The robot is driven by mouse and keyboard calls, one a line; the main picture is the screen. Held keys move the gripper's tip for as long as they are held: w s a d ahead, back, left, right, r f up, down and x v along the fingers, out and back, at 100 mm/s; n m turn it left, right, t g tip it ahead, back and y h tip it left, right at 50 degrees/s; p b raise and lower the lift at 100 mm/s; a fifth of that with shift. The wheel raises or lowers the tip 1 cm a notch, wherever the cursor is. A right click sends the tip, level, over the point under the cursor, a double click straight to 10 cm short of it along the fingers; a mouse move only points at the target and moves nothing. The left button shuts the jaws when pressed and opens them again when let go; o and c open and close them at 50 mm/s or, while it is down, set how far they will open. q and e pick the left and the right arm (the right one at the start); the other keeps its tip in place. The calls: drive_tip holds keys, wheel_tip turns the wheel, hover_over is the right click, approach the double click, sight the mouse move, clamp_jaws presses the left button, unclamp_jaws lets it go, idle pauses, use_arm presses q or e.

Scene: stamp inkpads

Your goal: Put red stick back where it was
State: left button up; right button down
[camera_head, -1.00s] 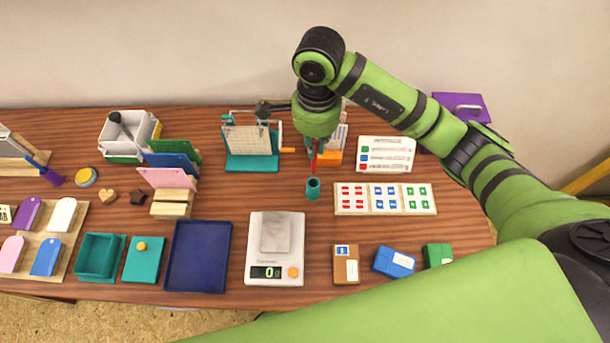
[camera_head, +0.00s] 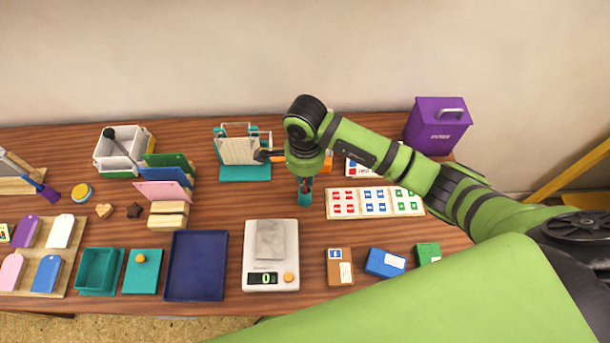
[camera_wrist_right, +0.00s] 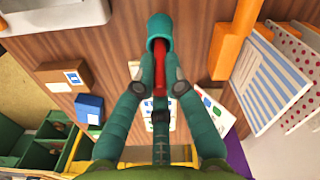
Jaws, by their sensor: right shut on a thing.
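The red stick (camera_wrist_right: 160,84) is gripped between the two fingers of my right gripper (camera_wrist_right: 160,72) in the right wrist view. A teal cup (camera_wrist_right: 158,28) is just beyond the fingertips, and the stick's end reaches its mouth; how far it is inside I cannot tell. In the head view my right gripper (camera_head: 306,180) points down directly over the teal cup (camera_head: 305,199), hiding most of the stick. My left gripper is not in view.
A stamp sheet (camera_head: 345,214) lies right of the cup, and a teal stand (camera_head: 245,173) is behind left. A white scale (camera_head: 258,225) stands in front. A purple box (camera_head: 437,128) is at the back right. Several inkpad boxes, one blue (camera_head: 385,263), lie in front.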

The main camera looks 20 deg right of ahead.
drive_tip(key=shift+f, duration=0.2)
drive_tip(key=c, duration=1.3)
unclamp_jaws()
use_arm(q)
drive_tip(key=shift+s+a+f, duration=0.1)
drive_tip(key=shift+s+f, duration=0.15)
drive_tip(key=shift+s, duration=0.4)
use_arm(e)
drive_tip(key=shift+r, duration=0.1)
drive_tip(key=shift+w+r, duration=0.1)
drive_tip(key=shift+r, duration=0.3)
wheel_tip(320, 180, up, 11)
drive_tip(key=b, duration=0.3)
drive_tip(key=shift+f, duration=0.15)
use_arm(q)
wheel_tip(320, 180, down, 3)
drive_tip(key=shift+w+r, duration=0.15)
use_arm(e)
drive_tip(key=shift+r, duration=0.4)
